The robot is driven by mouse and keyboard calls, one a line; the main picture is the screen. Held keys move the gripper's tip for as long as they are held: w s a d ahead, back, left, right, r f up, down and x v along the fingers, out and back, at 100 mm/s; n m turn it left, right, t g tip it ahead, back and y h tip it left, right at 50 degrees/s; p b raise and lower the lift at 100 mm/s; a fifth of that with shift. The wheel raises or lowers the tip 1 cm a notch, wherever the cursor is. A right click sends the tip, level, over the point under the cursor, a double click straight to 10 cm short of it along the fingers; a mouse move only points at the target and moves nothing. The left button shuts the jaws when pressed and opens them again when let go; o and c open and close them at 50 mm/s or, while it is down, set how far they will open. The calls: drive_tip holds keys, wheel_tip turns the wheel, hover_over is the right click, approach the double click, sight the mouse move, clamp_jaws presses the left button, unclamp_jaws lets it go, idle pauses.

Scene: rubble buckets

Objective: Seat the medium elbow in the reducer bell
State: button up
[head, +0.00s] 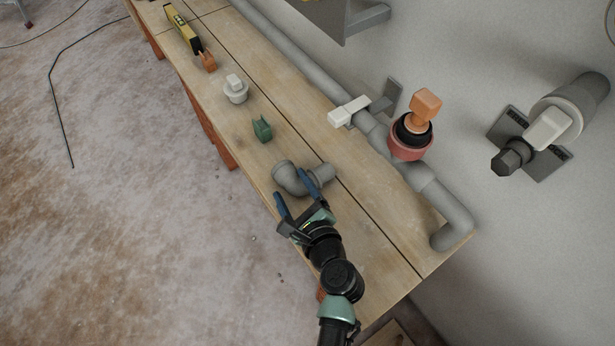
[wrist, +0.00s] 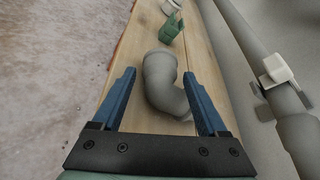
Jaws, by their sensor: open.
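A grey elbow (head: 287,176) lies on the wooden bench, with a wider collar at its left end. My gripper (head: 291,184) is open at its near side. In the wrist view the elbow (wrist: 160,75) shows between the two blue fingers of my gripper (wrist: 159,73), its near end close to the right finger. I cannot tell whether the fingers are level with it or above it. I cannot tell for certain which part is the reducer bell. A red-brown cup (head: 408,153) with a black ring and an orange block-topped piece stands by the grey pipe.
A green clip-like piece (head: 262,130), a white capped fitting (head: 236,90), a small orange block (head: 208,62) and a yellow level (head: 183,28) lie along the bench (head: 385,262). A grey pipe (head: 305,70) with a white-handled valve (head: 349,111) runs along the wall side.

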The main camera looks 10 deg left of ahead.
sight(285, 174)
drive_tip(key=x, duration=0.3)
drive_tip(key=shift+w+a+f, duration=0.15)
drive_tip(key=shift+w, duration=0.05)
drive_tip(key=shift+c, duration=0.2)
drive_tip(key=c, duration=1.1)
drive_tip(key=shift+r, duration=0.7)
drive_tip(key=shift+c, duration=0.2)
wheel_tip(285, 174, up, 3)
drive_tip(key=shift+f+p, duration=0.1)
drive_tip(key=shift+p, duration=0.8)
drive_tip(key=s+b, duration=0.1)
drive_tip(key=s, duration=1.7)
drive_tip(key=shift+d+f, duration=0.25)
drive_tip(key=shift+f, duration=0.05)
